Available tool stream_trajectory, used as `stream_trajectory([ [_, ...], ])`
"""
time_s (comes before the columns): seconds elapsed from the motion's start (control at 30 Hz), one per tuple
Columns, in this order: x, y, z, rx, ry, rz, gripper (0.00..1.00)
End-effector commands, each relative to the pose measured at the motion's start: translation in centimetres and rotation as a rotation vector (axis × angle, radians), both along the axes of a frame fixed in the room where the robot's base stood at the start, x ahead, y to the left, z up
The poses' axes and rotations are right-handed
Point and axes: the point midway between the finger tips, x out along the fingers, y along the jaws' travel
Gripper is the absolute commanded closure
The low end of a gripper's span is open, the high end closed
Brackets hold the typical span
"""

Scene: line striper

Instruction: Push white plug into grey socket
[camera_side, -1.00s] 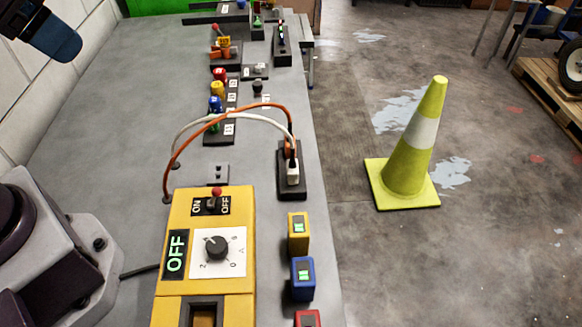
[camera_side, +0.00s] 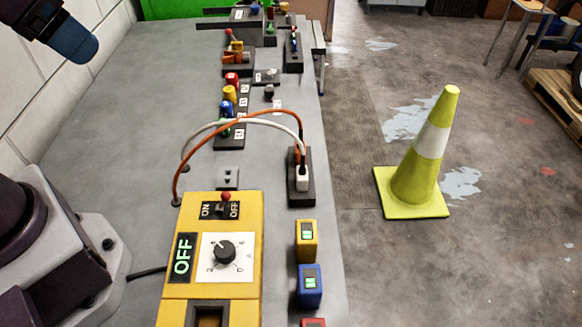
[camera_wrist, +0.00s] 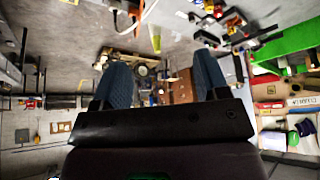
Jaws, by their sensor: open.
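The white plug (camera_side: 302,181) is at the end of a white cable and sits upright on a narrow black block (camera_side: 301,199) near the table's right edge in the side view. An orange plug (camera_side: 299,155) is just behind it on the same block. A small grey socket plate (camera_side: 228,177) with two dark holes lies to the left, behind the yellow control box. My gripper (camera_wrist: 160,77) is open and empty in the wrist view, its two blue fingers apart. Part of it shows at the top left of the side view, far from the plug.
The yellow box (camera_side: 212,285) with a knob and switch stands in front. White and orange cables (camera_side: 200,146) arch over the table. Coloured blocks (camera_side: 308,285) line the front right edge; several devices stand farther back. The table's left side is clear. A yellow cone (camera_side: 420,165) stands on the floor.

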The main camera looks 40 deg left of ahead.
Motion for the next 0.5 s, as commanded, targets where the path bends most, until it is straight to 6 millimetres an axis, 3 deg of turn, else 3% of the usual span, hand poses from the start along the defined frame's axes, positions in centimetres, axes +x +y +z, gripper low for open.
stream_trajectory([
  [0.03, 0.0, -0.1, 0.0, 0.0, 0.0, -0.002, 0.44],
  [0.07, 0.0, -0.2, 0.0, 0.0, 0.001, -0.009, 0.51],
  [0.23, 0.7, -2.0, -2.2, 0.008, 0.116, -0.097, 0.51],
  [0.5, 4.9, -6.2, -6.8, 0.218, 0.361, -0.415, 0.51],
])
